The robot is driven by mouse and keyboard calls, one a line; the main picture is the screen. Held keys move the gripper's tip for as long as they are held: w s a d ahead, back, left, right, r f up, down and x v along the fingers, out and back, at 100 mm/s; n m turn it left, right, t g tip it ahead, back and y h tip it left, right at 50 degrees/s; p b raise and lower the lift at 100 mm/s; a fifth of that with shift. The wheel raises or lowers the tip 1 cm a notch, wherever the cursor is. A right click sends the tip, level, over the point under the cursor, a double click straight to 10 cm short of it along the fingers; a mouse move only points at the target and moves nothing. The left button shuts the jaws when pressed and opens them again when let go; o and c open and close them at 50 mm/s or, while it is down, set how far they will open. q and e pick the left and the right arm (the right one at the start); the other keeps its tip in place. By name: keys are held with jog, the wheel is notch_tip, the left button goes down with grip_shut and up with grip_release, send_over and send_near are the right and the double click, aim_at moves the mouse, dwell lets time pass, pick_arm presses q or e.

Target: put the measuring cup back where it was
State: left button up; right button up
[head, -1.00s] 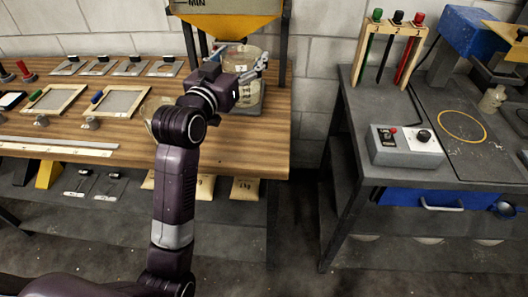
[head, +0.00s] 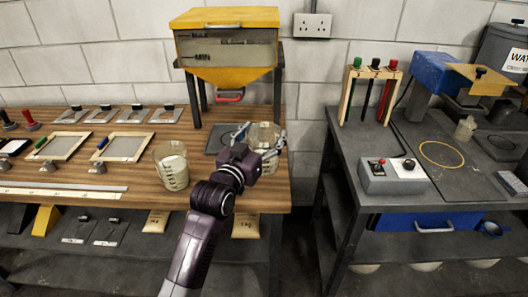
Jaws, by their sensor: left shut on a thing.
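A clear cup (head: 264,133) is in my left gripper (head: 260,138), whose fingers are closed around its sides. It is at the right end of the wooden bench, in front of the hopper's right leg. My wrist hides its lower part, so I cannot tell whether it touches the bench. A second clear cup (head: 172,166), with marks on its side and pale contents, stands upright on the bench left of my arm. The yellow-topped hopper (head: 226,50) stands behind, with a red handle (head: 230,97) under its funnel. My right gripper is out of view.
A dark square plate (head: 221,139) lies below the hopper, left of the held cup. Framed screens (head: 124,147) and a long ruler (head: 65,188) lie on the left of the bench. A gap separates the bench from the grey table (head: 400,200) on the right.

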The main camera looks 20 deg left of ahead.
pick_arm(q)
jog(key=shift+f, duration=0.8)
notch_tip(320, 180, down, 3)
jog(key=shift+f, duration=0.65)
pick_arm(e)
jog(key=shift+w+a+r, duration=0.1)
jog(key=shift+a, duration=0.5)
pick_arm(q)
jog(key=shift+f, duration=0.2)
jog(key=o, duration=2)
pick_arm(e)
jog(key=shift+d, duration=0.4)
